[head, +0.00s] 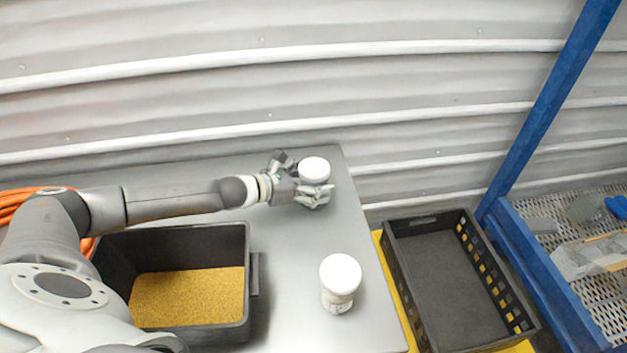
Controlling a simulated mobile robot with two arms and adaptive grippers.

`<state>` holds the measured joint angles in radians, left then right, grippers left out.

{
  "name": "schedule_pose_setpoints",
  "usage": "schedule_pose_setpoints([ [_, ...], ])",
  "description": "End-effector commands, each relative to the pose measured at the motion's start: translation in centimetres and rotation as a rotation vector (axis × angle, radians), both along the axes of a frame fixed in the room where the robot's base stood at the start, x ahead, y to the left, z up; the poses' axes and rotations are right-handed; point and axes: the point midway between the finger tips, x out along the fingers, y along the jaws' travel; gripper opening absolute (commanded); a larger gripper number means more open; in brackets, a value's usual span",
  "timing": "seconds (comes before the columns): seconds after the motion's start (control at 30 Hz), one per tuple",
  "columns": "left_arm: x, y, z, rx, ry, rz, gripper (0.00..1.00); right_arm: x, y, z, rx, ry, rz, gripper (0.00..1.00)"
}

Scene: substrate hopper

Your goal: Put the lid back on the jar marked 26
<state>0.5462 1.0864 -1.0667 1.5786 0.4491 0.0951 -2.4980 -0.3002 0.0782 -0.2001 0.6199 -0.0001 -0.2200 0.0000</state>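A white round lid or lidded jar (314,169) is near the back right corner of the grey table. My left gripper (305,182) is right at it, with one finger on its near side and another part of the gripper to its left. Whether the fingers press on it is not clear, and what is beneath the white top is hidden. A second white jar (340,283) with a white top stands upright nearer the front, with a small dark mark low on its side. The number 26 is not readable on either. My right gripper is not in view.
A dark bin (252,232) with yellow-brown granules stands on the table's left, beneath my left arm. A black crate (392,262) is right of the table, by a blue frame (552,100) with a mesh shelf. The table between the two white tops is clear.

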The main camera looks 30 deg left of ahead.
Motion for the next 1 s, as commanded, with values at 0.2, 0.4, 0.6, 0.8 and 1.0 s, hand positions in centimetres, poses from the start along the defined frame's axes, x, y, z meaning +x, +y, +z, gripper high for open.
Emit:
schedule_pose_setpoints([
  [0.2,0.0,0.0,0.1,0.000,0.000,0.000,0.83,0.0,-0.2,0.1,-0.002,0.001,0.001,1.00],
  [0.4,-1.1,0.7,0.4,0.000,0.003,0.003,0.83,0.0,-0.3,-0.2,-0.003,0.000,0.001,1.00],
  [0.6,-3.3,2.1,1.2,0.001,0.003,0.002,0.83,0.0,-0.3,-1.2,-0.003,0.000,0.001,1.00],
  [0.8,-5.2,3.0,2.1,0.003,0.003,-0.003,0.83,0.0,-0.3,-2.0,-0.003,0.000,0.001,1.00],
  [1.0,-6.3,3.9,2.6,-0.001,0.003,0.004,0.83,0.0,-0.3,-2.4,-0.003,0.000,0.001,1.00],
])
